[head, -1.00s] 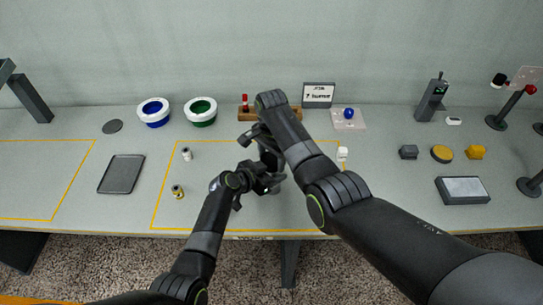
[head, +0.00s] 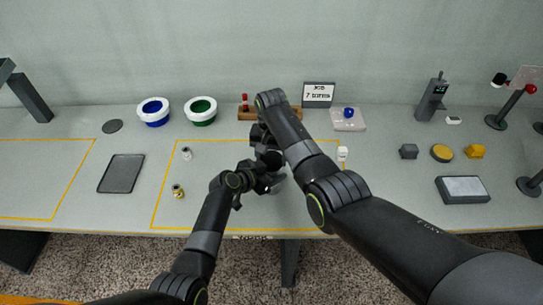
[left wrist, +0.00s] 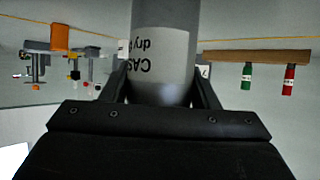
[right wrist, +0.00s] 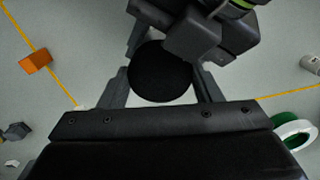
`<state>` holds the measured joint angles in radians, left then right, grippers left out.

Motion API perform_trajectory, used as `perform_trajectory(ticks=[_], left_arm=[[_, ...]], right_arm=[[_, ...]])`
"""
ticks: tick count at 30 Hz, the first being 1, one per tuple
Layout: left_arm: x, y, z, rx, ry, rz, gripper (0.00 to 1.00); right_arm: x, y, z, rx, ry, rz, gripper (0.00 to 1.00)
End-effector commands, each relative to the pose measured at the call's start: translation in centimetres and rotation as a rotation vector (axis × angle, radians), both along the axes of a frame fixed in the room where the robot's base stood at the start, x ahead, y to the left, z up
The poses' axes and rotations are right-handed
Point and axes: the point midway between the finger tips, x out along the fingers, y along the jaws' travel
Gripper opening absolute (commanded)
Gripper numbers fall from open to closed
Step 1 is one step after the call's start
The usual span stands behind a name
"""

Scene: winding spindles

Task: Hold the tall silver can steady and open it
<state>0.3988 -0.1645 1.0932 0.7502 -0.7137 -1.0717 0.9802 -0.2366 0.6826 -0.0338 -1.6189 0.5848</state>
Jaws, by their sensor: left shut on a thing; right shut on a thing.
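The tall silver can (left wrist: 165,85) stands upright in the left wrist view, with a pale label on its side. My left gripper (head: 268,180) is shut around the can's body, one finger on each side. The can's round black lid (right wrist: 160,72) shows from above in the right wrist view, between the fingers of my right gripper (head: 268,145), which is shut on it. The lid sits above the can's body; any gap between them is hidden. In the head view my arms hide most of the can.
A sign (head: 318,95) reading "7 turns" stands behind the can, beside a wooden rack (head: 248,115) with a red-topped tube. Blue (head: 154,112) and green (head: 201,111) bowls stand back left.

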Motion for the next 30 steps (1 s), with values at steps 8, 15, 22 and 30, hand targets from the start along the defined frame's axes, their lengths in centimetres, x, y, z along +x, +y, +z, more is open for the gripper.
perform_trajectory(ticks=[8, 15, 22, 30], left_arm=[[0.0, 0.0, -0.1, 0.001, 0.001, 0.000, 0.00], [0.0, 0.0, -0.1, 0.001, 0.001, 0.000, 0.00], [0.0, 0.0, -0.1, 0.001, 0.001, 0.000, 0.00], [-0.1, 0.0, -0.1, 0.001, 0.002, -0.001, 0.00]], right_arm=[[0.0, 0.0, 0.0, 0.000, 0.000, -0.003, 0.69], [0.0, 0.0, 0.0, 0.000, 0.000, -0.004, 0.80], [0.1, 0.1, 1.5, 0.002, -0.004, -0.003, 0.80], [0.0, 0.0, 4.4, 0.001, -0.001, -0.004, 0.80]])
